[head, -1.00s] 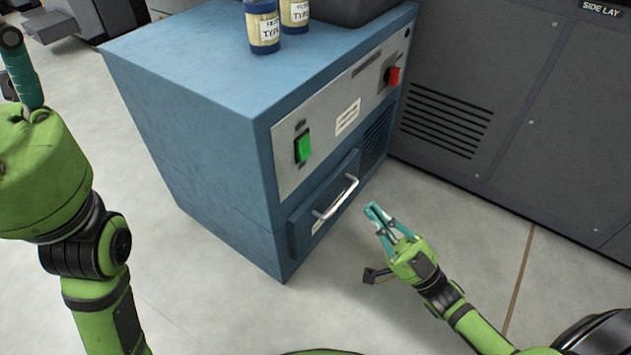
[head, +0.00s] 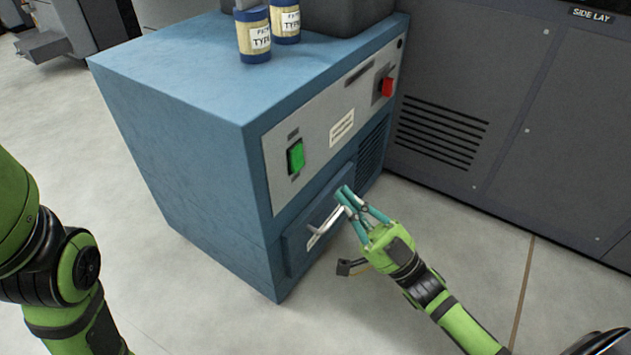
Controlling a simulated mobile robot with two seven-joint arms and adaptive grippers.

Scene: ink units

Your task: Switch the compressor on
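A blue cabinet (head: 185,120) carries a grey front panel, with a green switch (head: 296,157) on its left and a red switch (head: 387,87) on its right. Which of the two belongs to the compressor I cannot tell. Below the panel is a blue drawer with a silver handle (head: 322,222). My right gripper (head: 346,191) is at the upper right end of this handle, below and right of the green switch. Its teal fingers cover that end; whether they touch or grip it I cannot tell. My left arm shows at the left edge, but its gripper is out of view.
Two labelled jars (head: 254,36) and a dark grey box (head: 342,12) stand on the cabinet top. A large grey machine (head: 470,60) with vent slots stands behind on the right. The grey floor (head: 440,225) in front of the machine is mostly clear.

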